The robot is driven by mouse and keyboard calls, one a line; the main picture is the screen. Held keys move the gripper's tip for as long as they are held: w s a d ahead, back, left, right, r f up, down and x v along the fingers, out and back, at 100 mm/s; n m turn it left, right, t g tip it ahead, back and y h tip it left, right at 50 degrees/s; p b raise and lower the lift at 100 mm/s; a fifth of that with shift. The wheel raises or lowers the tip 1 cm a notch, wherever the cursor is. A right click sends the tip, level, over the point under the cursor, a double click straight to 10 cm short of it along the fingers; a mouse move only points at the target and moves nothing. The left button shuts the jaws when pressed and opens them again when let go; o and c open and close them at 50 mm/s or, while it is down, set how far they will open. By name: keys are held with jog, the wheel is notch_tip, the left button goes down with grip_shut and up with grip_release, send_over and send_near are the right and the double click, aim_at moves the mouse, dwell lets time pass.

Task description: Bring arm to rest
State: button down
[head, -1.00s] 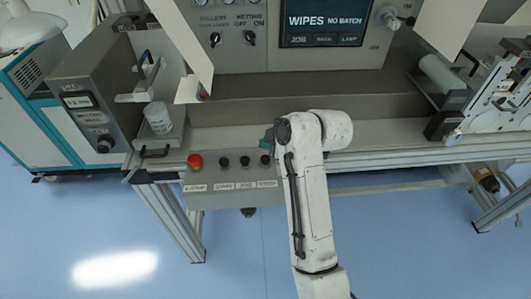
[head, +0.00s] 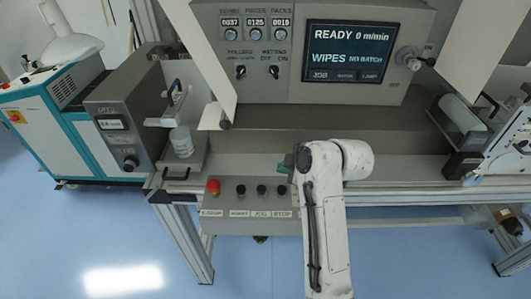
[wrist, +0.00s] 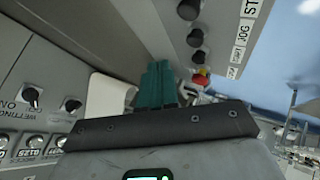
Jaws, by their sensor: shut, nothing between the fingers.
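My white arm rises from the bottom of the head view and bends over the machine's front ledge. My gripper (wrist: 157,84) shows in the wrist view as two teal fingers side by side, shut with nothing between them. In the head view only a bit of teal (head: 286,163) shows at the left of my wrist, above the button box. The fingers seem apart from the buttons, though the exact gap cannot be told.
The button box (head: 230,222) with a red stop button (head: 213,187) sits left of my arm. Above is the control panel with a lit screen (head: 349,50). A white roll (head: 181,142) stands at left. Another roll (head: 461,113) is at right. Blue floor lies in front.

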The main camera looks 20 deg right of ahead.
jog(key=s+d+f+m, duration=0.1)
jog(key=s+f, duration=0.1)
jog(key=s+d+f+m+g+h, duration=0.1)
jog(key=s+d, duration=0.1)
jog(key=s+d+f+m, duration=0.1)
jog(key=s+d+f, duration=0.1)
jog(key=s, duration=0.1)
jog(key=shift+s+f+h, duration=0.1)
jog(key=shift+f+h, duration=0.2)
jog(key=shift+h, duration=0.1)
jog(key=s+d+f+m+g+h, duration=0.1)
jog(key=s+f+m+g, duration=0.2)
jog(key=s, duration=1.2)
jog(key=s+d+f+m+g+h, duration=0.1)
jog(key=s+f+m+g, duration=0.2)
jog(key=s+f+m, duration=0.4)
jog(key=s+m, duration=0.1)
jog(key=s, duration=0.7)
jog(key=shift+s+d+m, duration=0.15)
jog(key=shift+d+m, duration=0.15)
jog(key=shift+f, duration=0.1)
